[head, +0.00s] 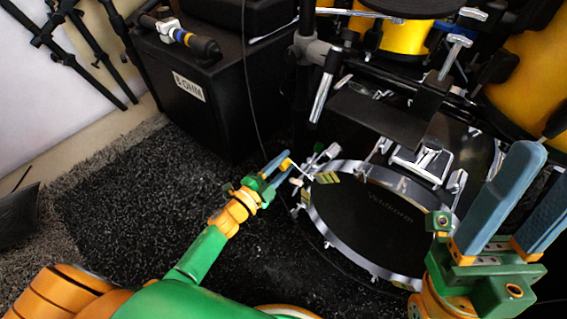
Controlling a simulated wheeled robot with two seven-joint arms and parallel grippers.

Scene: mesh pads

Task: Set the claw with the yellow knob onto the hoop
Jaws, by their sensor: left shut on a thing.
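My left gripper (281,166) is shut on the yellow knob (286,163) of a claw, left of the drum's upper left edge. A thin light rod (298,168) runs from the knob toward the drum. The claw end is too small to tell clearly, and I cannot tell whether it touches the hoop. The silver hoop (316,216) rings the dark drum head (375,225), with several chrome claws around it and small yellow patches on its rim. My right gripper (530,190) is at the lower right, its two blue-grey fingers apart, with nothing seen between them.
A black amplifier (185,105) stands at the upper left with a tool (178,37) on top. Chrome stands and a dark plate (380,115) crowd above the drum. Yellow drums (405,35) are behind. Dark carpet (130,200) left of the drum is clear.

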